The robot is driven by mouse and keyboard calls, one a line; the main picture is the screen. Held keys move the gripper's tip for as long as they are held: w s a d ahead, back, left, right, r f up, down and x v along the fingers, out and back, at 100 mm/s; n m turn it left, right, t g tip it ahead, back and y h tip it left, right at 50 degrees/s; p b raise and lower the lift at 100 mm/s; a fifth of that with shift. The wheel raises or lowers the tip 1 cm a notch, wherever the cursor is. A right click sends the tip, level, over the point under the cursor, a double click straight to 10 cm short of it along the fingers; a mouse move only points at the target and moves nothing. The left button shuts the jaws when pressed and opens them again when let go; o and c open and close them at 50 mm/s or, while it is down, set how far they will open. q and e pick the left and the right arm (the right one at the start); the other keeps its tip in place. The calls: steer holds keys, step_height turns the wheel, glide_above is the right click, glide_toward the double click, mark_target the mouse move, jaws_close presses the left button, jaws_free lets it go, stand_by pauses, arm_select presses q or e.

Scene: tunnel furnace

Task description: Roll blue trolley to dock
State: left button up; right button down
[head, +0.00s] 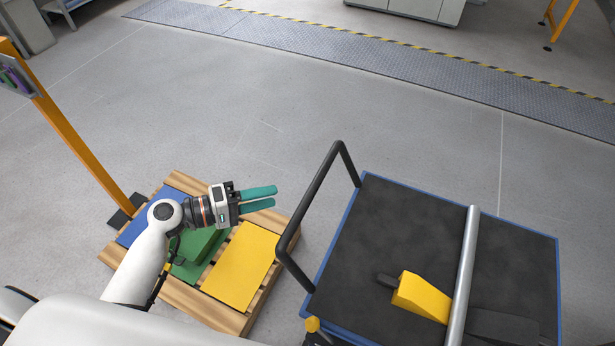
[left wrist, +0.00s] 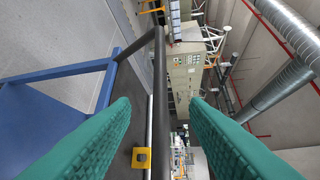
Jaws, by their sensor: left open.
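The blue trolley (head: 342,238), with a blue rim and a black top, stands at the right of the head view. Its black push handle (head: 313,197) rises at its left end. My left gripper (head: 274,197) has teal fingers, open and empty, pointing right toward the handle with a small gap in the head view. In the left wrist view the handle bar (left wrist: 161,95) runs upright in the picture between the two fingers (left wrist: 160,100), ahead of them. My right gripper is not in view. I cannot tell which place is the dock.
A wooden pallet (head: 222,318) with blue, green and yellow pieces lies under my left arm. An orange post (head: 75,140) stands at the left. A yellow piece (head: 420,296) and a silver bar (head: 463,270) show over the trolley top. Open grey floor reaches a striped metal strip (head: 330,50).

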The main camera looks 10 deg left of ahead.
mark_target(309, 189)
arm_select(q)
steer(key=p+x, duration=0.2)
steer(key=x, duration=0.8)
steer(key=shift+w+d+r, duration=0.1)
steer(key=shift+d, duration=0.15)
steer(key=shift+w+d+p, duration=0.25)
steer(key=shift+d+p, duration=0.05)
steer(key=shift+d, duration=0.2)
steer(key=shift+f, duration=0.2)
steer(key=shift+c, duration=0.7)
jaws_close()
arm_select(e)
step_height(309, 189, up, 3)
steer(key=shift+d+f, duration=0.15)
